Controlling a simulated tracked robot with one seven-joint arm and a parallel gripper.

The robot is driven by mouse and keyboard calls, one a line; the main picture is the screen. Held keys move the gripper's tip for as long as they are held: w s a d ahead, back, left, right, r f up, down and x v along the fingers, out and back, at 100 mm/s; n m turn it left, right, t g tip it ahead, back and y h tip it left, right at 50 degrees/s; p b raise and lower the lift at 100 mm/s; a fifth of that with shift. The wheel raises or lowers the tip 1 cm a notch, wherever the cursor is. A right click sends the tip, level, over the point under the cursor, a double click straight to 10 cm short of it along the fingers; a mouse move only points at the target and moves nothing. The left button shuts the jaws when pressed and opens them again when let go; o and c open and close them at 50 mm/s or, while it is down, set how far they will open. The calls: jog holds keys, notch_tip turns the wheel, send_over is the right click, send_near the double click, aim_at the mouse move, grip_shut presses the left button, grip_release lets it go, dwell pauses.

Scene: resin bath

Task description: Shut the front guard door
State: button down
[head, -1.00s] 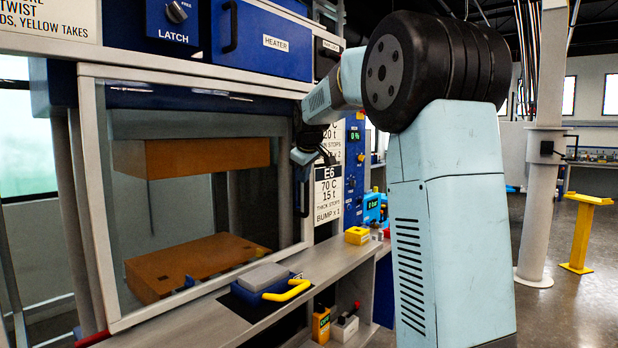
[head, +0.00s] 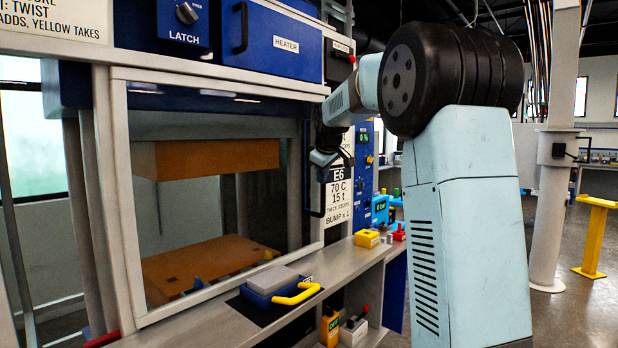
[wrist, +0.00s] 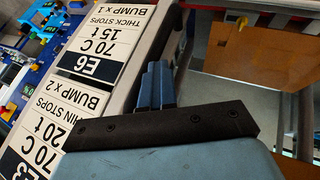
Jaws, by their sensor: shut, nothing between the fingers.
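The front guard door (head: 121,180) is a pale-framed clear pane across the front of the press. Its dark upright handle (head: 318,200) is by the right edge. My gripper (head: 323,158) is at that right edge, near the handle; I cannot tell if they touch. In the wrist view my gripper (wrist: 158,84) shows its blue-grey fingers together with nothing between them, beside a pale upright. Through the pane, an orange-brown upper block (head: 205,158) hangs above a lower block (head: 205,262).
A shelf (head: 215,330) below the door holds a blue tool with a yellow handle (head: 298,293), a yellow block (head: 367,238) and small red items. Blue LATCH (head: 184,22) and HEATER (head: 275,42) panels are above. An instruction sign (head: 340,190) stands right of the door.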

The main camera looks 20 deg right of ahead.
jog(key=s+a+r, duration=0.4)
jog(key=s+r, duration=0.4)
jog(key=s, duration=0.1)
jog(key=s+a+f+m, duration=0.1)
jog(key=s+f+m, duration=0.1)
jog(key=s+f, duration=0.5)
jog(key=s+a+f+m+g, duration=0.1)
jog(key=s+f+m, duration=0.2)
jog(key=s, duration=1.4)
jog(key=s+a+f+m+y, duration=0.1)
jog(key=s+f+m, duration=0.1)
jog(key=s+f, duration=0.9)
jog(key=shift+s+a+f+g, duration=0.15)
jog(key=shift+s+f+g, duration=0.2)
jog(key=shift+s, duration=0.35)
